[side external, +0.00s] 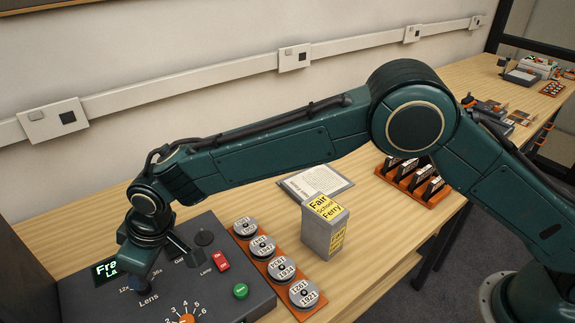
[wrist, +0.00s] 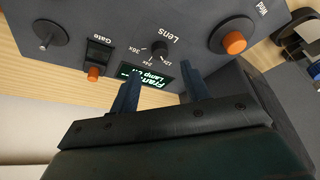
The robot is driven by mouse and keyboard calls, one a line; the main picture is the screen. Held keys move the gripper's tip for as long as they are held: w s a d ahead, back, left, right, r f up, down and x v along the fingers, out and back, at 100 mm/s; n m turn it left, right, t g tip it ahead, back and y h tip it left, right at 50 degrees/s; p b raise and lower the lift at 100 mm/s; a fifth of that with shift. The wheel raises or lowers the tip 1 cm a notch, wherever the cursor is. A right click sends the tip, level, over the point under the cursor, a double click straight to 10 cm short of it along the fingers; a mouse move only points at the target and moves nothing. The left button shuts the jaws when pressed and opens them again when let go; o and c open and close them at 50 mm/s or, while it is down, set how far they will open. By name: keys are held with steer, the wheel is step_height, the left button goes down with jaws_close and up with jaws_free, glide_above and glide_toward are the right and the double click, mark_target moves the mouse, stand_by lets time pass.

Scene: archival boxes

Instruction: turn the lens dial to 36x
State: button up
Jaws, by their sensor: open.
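The lens dial (wrist: 159,50) is a small black knob on the dark control panel (wrist: 200,22). Marks 12x, 24x and 36x sit around it, and the word Lens is beside it. Its pointer is too small to read. My gripper (wrist: 161,72) is open, with its two fingers apart on either side of the line to the dial. The dial stands just beyond the fingertips and nothing is between them. In the side view my gripper (side external: 146,268) hangs over the panel at the Lens label and mostly hides the dial.
A lit display (wrist: 150,78) lies near the fingers, partly covered. An orange Wind knob (wrist: 234,42), a Gate switch (wrist: 96,62) and a red Lamp switch (side external: 220,260) share the panel. An orange rack of reels (side external: 270,262) and a grey box (side external: 325,232) stand to the right.

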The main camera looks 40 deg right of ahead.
mark_target(146, 286)
steer(key=shift+x, duration=3.35)
steer(key=c, duration=1)
